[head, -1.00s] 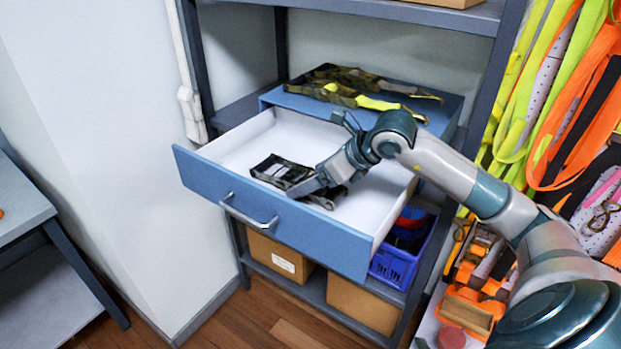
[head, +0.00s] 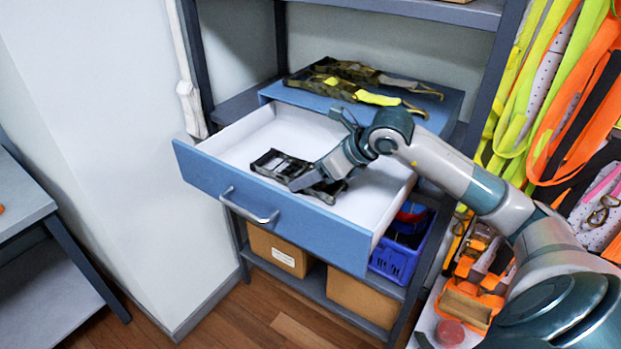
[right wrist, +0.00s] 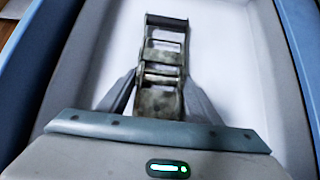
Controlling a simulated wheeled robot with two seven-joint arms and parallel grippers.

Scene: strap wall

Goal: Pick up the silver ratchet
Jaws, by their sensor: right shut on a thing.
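The ratchet (head: 275,164) is a dark metal frame with lighter worn patches, inside the open blue drawer (head: 268,225). In the right wrist view the ratchet (right wrist: 163,50) runs lengthwise away from me over the white drawer floor. My right gripper (head: 312,181) reaches in from the right and is shut on the ratchet. In the right wrist view its two fingers (right wrist: 158,100) press the ratchet's near part from both sides. The fingers hide a little of it in the head view. I cannot tell whether it touches the drawer floor. My left gripper is not in view.
Camouflage and yellow straps (head: 365,80) lie on top of the blue cabinet. A shelf post stands on each side. Cardboard boxes (head: 362,302) and a blue crate (head: 395,262) sit below. Orange and yellow straps (head: 585,100) hang at right. The drawer's back is clear.

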